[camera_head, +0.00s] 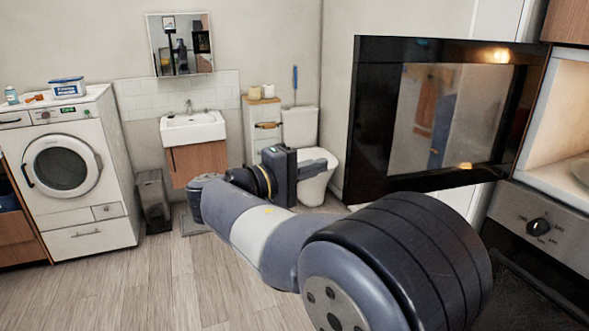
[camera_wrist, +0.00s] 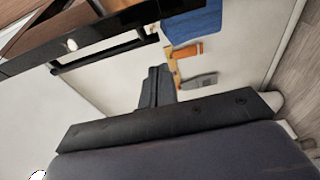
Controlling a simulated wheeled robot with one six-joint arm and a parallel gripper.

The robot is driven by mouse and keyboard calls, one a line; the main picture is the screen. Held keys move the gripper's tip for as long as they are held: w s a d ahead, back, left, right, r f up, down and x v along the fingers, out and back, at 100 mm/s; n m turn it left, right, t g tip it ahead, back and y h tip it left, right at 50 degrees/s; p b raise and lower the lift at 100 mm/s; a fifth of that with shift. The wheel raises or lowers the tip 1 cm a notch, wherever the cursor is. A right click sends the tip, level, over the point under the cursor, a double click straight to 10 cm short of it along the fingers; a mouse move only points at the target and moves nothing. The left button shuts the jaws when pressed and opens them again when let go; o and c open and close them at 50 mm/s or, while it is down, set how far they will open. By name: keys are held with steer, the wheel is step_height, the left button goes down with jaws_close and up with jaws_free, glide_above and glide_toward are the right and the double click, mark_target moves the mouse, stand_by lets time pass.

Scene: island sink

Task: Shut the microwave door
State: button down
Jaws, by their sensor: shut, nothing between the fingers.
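The microwave door (camera_head: 365,125) stands wide open at the right of the head view, a black frame around a reflective window. It reaches left from the edge of the microwave (camera_head: 562,110), whose pale lit inside shows at the right edge. My gripper (camera_head: 328,160) is left of the door's free edge and near its lower corner, with a visible gap in the picture; depth is hard to judge. In the wrist view, my gripper's fingers (camera_wrist: 157,78) are together and empty. A black edge, apparently the door (camera_wrist: 90,38), crosses the upper left there, apart from the fingers.
An oven panel with a knob (camera_head: 538,227) is below the microwave. A toilet (camera_head: 300,130), sink (camera_head: 193,127) and washing machine (camera_head: 65,170) stand along the back and left. The wooden floor (camera_head: 165,275) at the left is clear.

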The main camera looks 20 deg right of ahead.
steer(key=shift+s+d+p, duration=0.3)
steer(key=shift+s+d, duration=0.35)
steer(key=shift+s, duration=0.2)
steer(key=shift+s+d+p, duration=0.25)
steer(key=shift+s+d, duration=0.4)
steer(key=shift+s, duration=0.2)
